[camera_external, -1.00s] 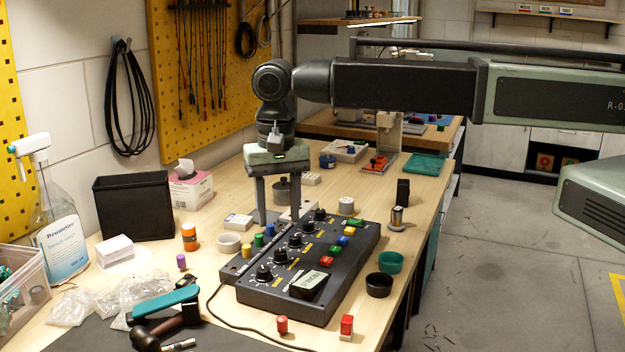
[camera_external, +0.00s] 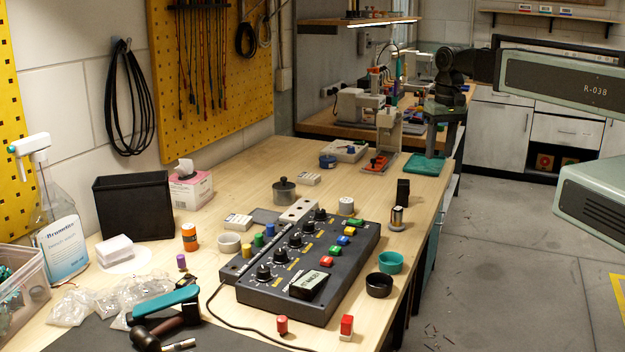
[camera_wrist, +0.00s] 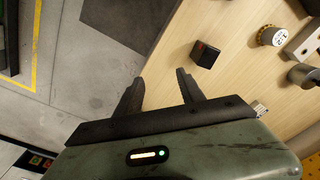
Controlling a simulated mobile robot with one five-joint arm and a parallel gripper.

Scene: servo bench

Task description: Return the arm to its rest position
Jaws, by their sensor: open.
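My gripper (camera_external: 443,133) hangs at the right edge of the wooden bench (camera_external: 385,182), with its fingers pointing down. In the external view it appears in front of or above a green mat (camera_external: 421,168); I cannot tell the exact height. In the wrist view my gripper (camera_wrist: 158,90) has its two fingers spread apart with nothing between them. The bench edge and the grey floor (camera_wrist: 85,75) show beyond the fingers. My arm is partly out of the picture on the right.
A control box (camera_external: 310,262) with knobs and coloured buttons stands on the bench. A black block (camera_external: 403,192) stands near the right edge and also shows in the wrist view (camera_wrist: 205,54). A small machine (camera_external: 389,130) stands left of my gripper.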

